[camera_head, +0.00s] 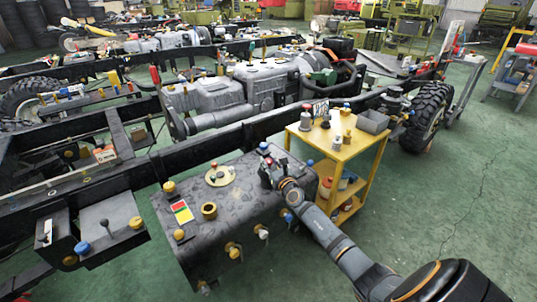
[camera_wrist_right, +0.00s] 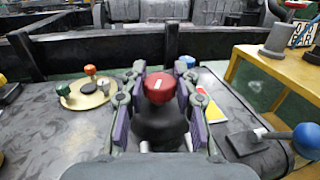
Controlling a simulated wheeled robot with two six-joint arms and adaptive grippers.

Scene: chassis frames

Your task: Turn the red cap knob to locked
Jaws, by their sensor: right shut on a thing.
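The red cap knob (camera_wrist_right: 158,88) stands between the fingers of my right gripper in the right wrist view. It has a red top with a short white mark that points nearly straight away from the gripper, over a wide dark body. My right gripper (camera_wrist_right: 156,98) is shut on it, with purple pads on both sides. In the head view the right gripper (camera_head: 268,172) is at the right end of the dark tank's top and hides most of the knob. My left gripper is not in view.
A round brass plate (camera_head: 219,175) with small knobs lies left of the gripper on the dark tank (camera_head: 225,230). A yellow cart (camera_head: 330,140) stands close on the right. A chassis rail runs behind.

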